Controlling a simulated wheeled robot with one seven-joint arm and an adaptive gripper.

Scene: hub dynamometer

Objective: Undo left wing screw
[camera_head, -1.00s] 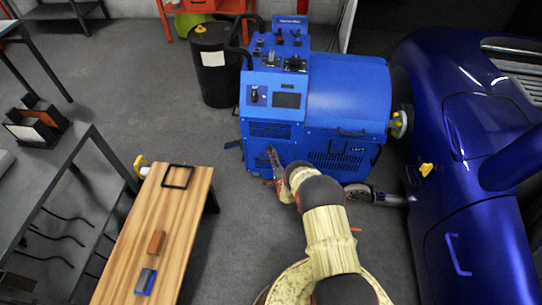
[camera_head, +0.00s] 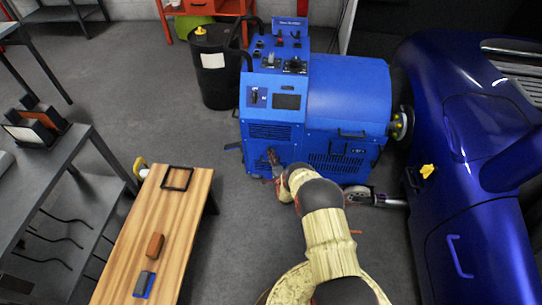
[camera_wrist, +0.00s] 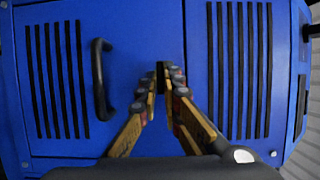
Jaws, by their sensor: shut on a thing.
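The blue dynamometer machine (camera_head: 330,95) stands at the back centre. In the wrist view my gripper (camera_wrist: 162,75) points at the blue front panel (camera_wrist: 145,25), between two slotted vents. Its fingers are closed on a small dark piece (camera_wrist: 160,72), which seems to be the left wing screw. The fingertips cover most of it, so its shape and its seat in the panel cannot be told.
A black handle (camera_wrist: 101,78) stands out from the panel left of my fingers. A black drum (camera_head: 218,75) is left of the machine. A dark blue car (camera_head: 480,150) is at the right. A wooden bench (camera_head: 185,215) is at the front left, with grey floor between.

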